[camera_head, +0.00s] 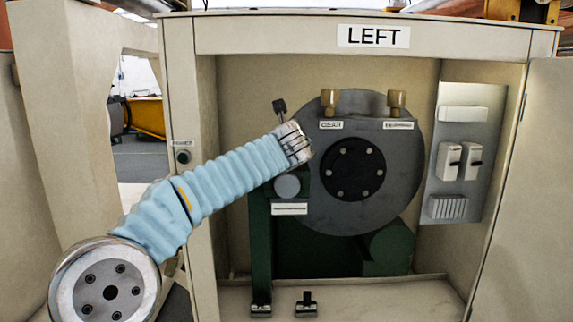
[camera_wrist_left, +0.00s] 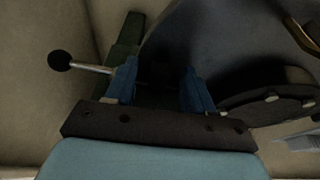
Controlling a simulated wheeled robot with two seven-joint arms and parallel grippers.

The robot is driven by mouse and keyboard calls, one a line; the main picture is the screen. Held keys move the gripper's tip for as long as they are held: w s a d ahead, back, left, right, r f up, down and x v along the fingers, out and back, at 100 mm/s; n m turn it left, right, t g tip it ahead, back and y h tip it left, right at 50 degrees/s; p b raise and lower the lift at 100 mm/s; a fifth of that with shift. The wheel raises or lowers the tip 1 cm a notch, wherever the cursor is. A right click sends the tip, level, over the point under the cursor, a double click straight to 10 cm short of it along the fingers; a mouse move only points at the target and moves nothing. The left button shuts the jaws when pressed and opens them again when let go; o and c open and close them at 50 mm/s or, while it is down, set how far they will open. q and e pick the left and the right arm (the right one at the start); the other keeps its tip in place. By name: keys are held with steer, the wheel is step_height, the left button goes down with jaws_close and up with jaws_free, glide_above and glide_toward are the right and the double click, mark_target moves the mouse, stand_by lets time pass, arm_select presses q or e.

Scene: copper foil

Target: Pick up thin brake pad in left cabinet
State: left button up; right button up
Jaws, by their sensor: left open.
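The left cabinet (camera_head: 450,34), marked LEFT, stands open. Inside it a large grey disc (camera_head: 395,170) with a black bolted hub (camera_head: 352,170) is mounted on a green stand (camera_head: 260,240). I cannot pick out a thin brake pad for certain in either view. My left arm reaches into the cabinet to the disc's left edge; its fingers are hidden in the head view. In the left wrist view my left gripper (camera_wrist_left: 158,82) is open, its two blue fingers apart. The space between them is dark, and nothing is clearly held. My right gripper is not in view.
A black-knobbed metal lever (camera_wrist_left: 62,62) stands close beside the left finger. A grey switch panel (camera_head: 465,150) is on the right. Small black pieces (camera_head: 306,304) are at the cabinet floor's front. The door (camera_head: 525,200) is open at right.

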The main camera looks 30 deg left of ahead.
arm_select(q)
steer(key=shift+w+a+f, duration=0.1)
steer(key=shift+w+a, duration=0.05)
steer(key=shift+w, duration=0.05)
jaws_close()
stand_by(0.3)
